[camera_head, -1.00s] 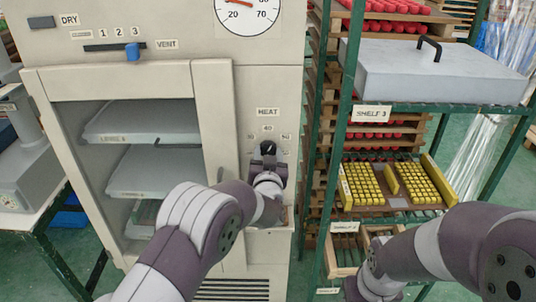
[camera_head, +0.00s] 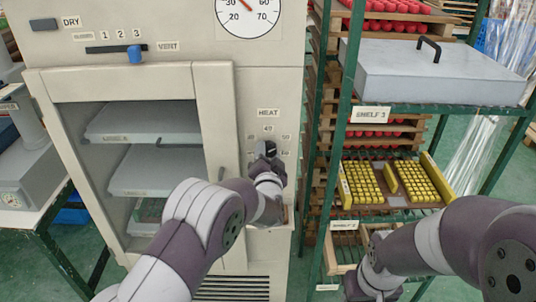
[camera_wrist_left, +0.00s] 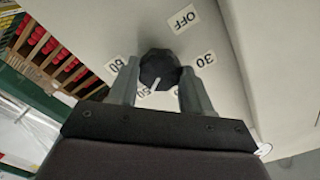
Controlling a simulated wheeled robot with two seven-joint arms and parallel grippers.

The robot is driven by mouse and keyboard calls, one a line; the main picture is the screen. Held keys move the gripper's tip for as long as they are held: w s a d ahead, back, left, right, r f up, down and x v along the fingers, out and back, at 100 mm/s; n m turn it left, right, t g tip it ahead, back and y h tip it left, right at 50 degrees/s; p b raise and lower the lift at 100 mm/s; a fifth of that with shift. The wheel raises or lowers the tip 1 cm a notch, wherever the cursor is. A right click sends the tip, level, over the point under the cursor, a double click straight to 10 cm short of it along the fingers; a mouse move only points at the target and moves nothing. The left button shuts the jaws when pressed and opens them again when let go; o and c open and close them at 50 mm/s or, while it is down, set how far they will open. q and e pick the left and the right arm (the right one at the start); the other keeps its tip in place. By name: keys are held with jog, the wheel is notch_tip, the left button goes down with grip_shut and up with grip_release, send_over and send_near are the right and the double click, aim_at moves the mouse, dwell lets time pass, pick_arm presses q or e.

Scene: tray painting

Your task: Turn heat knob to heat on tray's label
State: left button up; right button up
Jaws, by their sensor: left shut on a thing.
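The black heat knob (camera_wrist_left: 160,69) is on the cream cabinet's front, under the HEAT label (camera_head: 268,113). Grey trays (camera_head: 150,172) are inside the cabinet; I cannot read any tray label. My right gripper is out of view.
A temperature dial (camera_head: 249,14) is at the cabinet's top, above a blue slider (camera_head: 135,54). A green rack (camera_head: 420,107) to the right holds a lidded grey box (camera_head: 430,75) and yellow pieces (camera_head: 405,182). My right arm is in front of the rack.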

pick_arm(q)
jog(key=shift+f, duration=0.15)
jog(key=o, duration=1)
jog(key=shift+o, duration=0.2)
jog(key=s+b, duration=0.2)
jog(key=s, duration=1)
jog(key=shift+s, duration=0.4)
